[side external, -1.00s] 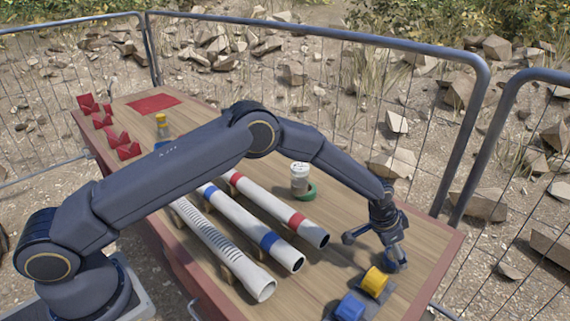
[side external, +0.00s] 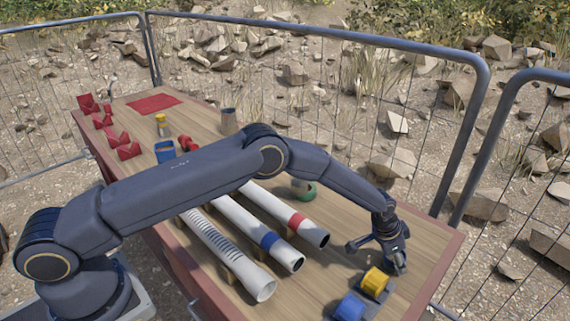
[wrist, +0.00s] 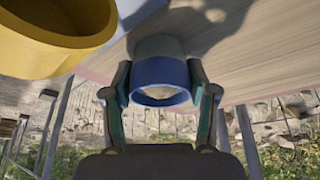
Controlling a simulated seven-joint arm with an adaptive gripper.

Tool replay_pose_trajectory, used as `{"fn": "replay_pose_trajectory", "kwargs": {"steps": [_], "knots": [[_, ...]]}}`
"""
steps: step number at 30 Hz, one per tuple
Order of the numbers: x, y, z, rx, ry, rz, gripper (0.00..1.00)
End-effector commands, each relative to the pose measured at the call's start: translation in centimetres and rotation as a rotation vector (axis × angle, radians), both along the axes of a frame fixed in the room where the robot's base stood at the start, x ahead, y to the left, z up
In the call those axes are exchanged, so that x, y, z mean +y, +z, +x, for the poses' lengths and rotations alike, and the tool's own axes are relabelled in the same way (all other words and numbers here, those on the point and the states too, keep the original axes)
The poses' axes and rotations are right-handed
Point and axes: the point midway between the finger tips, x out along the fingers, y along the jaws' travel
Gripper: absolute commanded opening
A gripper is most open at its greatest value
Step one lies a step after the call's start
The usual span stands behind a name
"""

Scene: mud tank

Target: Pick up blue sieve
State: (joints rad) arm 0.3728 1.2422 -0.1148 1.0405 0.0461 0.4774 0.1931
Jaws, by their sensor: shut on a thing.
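My gripper (wrist: 160,88) is shut on a blue, round, open-ended piece that looks like the blue sieve (wrist: 160,73). Its two fingers press on opposite sides of the blue wall. In the side view my gripper (side external: 380,255) is at the right end of the table, beside a yellow round piece (side external: 376,280). There the held piece is mostly hidden by the fingers. I cannot tell whether it is off the table. A second, brighter blue piece (side external: 350,307) stands in front of the yellow one. The yellow piece also shows at upper left in the wrist view (wrist: 50,55).
Red blocks (side external: 122,146) and a red mat (side external: 154,103) are far left. A metal fence surrounds the table.

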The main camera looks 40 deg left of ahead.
Motion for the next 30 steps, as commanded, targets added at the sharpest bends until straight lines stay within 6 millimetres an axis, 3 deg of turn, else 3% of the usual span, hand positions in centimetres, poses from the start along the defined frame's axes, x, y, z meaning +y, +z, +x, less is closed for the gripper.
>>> {"fn": "replay_pose_trajectory", "kwargs": {"steps": [4, 16, 22, 30], "knots": [[0.0, 0.0, 0.0, 0.0, 0.0, 0.0, 0.21], [0.0, 1.0, 0.1, -0.001, 0.0, -0.001, 0.21], [0.3, 4.1, -0.6, -0.001, 0.0, 0.0, 0.21], [2.5, 9.9, -5.9, -0.001, -0.001, 0.001, 0.21]]}}
